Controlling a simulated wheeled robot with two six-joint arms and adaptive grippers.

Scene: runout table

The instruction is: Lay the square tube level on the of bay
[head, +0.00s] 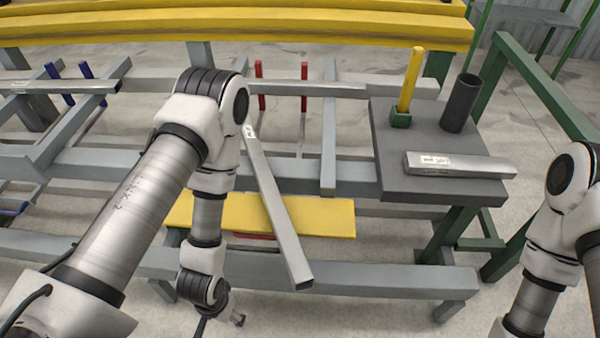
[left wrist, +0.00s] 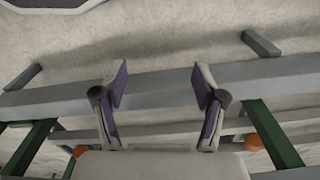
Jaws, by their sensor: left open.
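A grey square tube (head: 272,205) lies askew across the rack in the head view. Its far end, with a small white label, is beside my left arm. Its open near end is over the front rail; I cannot tell what it touches. A second labelled square tube (head: 460,165) lies on the dark grey side table (head: 400,125). A third (head: 60,87) lies across the rails at the far left. My left gripper (head: 236,320) is low, left of the askew tube's near end. In the left wrist view it is open (left wrist: 160,82) and empty above a grey rail. My right gripper is out of frame.
Red posts (head: 304,86) and blue posts (head: 86,71) stand on the rack. A yellow plate (head: 330,218) lies under the askew tube. A dark cylinder (head: 461,103) and a yellow bar in a green holder (head: 401,118) stand on the side table. A yellow beam (head: 330,25) spans the back.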

